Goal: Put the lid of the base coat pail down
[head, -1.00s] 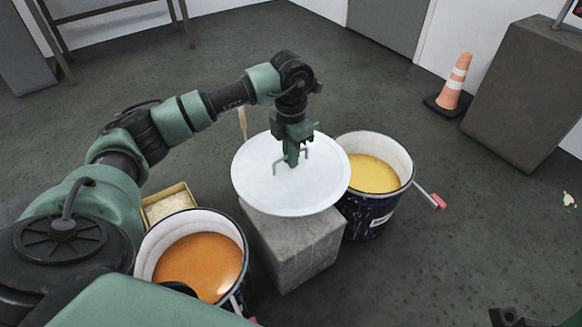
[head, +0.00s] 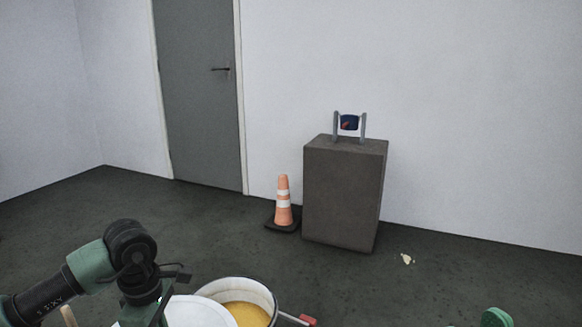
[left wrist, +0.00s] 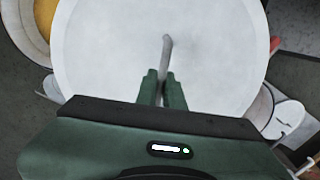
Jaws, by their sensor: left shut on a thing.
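The white round lid (left wrist: 110,50) with a thin bar handle (left wrist: 167,48) fills most of the left wrist view. My left gripper (left wrist: 164,88) is shut on that handle. In the head view only part of the lid (head: 198,312) shows at the bottom edge, beside my left arm. I cannot tell whether its underside touches anything. Yellow contents also show at the upper left of the left wrist view (left wrist: 43,14). No label is readable.
A red-ended handle (head: 305,320) sticks out right of the yellow pail. An orange-and-white cone (head: 283,200) and a dark plinth (head: 342,200) with a small stand (head: 349,124) are by the wall, near a grey door (head: 198,100). The floor between is mostly clear.

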